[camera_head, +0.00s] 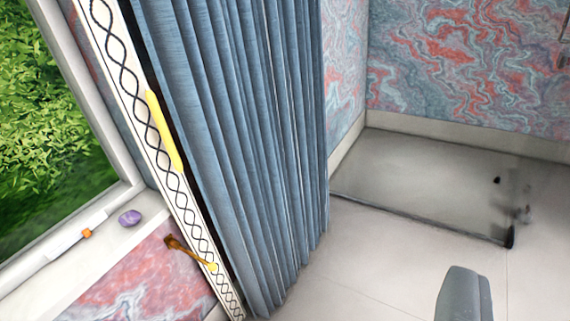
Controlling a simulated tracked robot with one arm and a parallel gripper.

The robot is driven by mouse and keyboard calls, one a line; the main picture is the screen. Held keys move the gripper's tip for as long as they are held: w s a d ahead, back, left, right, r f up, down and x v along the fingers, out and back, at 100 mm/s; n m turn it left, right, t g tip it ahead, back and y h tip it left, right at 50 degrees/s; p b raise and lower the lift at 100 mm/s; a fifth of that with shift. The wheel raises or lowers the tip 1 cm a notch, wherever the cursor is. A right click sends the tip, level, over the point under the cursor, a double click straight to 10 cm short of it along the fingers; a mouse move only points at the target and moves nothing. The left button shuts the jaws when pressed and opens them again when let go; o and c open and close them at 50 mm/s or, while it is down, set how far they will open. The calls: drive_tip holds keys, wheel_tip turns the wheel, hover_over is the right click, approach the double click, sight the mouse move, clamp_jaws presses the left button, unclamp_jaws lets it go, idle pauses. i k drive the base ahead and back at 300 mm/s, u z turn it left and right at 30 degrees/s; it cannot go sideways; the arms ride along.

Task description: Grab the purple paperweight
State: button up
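The purple paperweight (130,217) is a small, rounded, violet stone-like piece. It lies on the white window sill at the lower left, close to the window frame. A grey rounded part at the lower right edge looks like the tip of my gripper (464,294). It is far to the right of the paperweight in the picture and not touching it. Only this one part shows, so whether the gripper is open or shut cannot be seen.
A white stick-like object with an orange part (87,233) lies on the sill left of the paperweight. A blue curtain (235,140) and a patterned white strip (150,130) stand to the right. A brown and yellow hook-like piece (190,252) is below. Pale floor (375,265) is open at right.

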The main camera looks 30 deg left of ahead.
sight(131, 217)
drive_tip(key=z, duration=0.05)
drive_tip(key=i, duration=2.2)
drive_tip(key=u, duration=3.25)
drive_tip(key=i, duration=0.55)
drive_tip(key=u, duration=0.1)
